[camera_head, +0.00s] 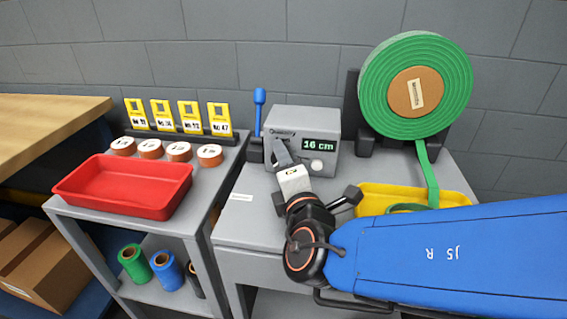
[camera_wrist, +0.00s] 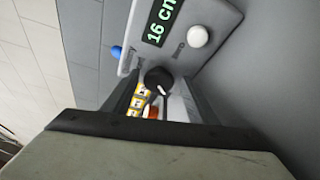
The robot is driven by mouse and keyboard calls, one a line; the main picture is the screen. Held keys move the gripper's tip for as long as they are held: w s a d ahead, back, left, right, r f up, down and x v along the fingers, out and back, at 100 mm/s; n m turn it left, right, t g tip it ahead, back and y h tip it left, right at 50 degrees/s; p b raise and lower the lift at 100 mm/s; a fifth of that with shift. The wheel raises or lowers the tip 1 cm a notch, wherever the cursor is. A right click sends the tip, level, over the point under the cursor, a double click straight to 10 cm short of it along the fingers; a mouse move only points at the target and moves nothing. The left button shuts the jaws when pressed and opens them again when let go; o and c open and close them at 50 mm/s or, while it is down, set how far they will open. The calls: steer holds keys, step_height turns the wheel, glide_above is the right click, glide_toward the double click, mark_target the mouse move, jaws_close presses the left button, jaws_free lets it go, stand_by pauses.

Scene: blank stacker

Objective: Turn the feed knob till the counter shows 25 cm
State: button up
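The feed counter (camera_head: 300,123) is a grey box with a green readout of 16 cm (camera_head: 319,145). In the wrist view the readout (camera_wrist: 163,20) also shows 16 cm. A white round button (camera_wrist: 197,36) sits beside it. The black feed knob (camera_wrist: 158,79) with a white mark lies between my fingertips in the wrist view. In the head view my arm hides the knob. My gripper (camera_wrist: 161,82) points at the front of the box. Its fingers look apart, one on each side of the knob, with a small gap; contact is not clear.
A large green roll (camera_head: 440,65) stands right of the box, its strip running down to a yellow tray (camera_head: 455,197). A blue-handled tool (camera_head: 259,97) stands at the left. A red tray (camera_head: 95,200), tape rolls (camera_head: 179,152) and yellow tags (camera_head: 190,118) are on the left cart.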

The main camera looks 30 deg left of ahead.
steer(key=shift+s, duration=0.1)
steer(key=v, duration=1.7)
steer(key=shift+d, duration=0.15)
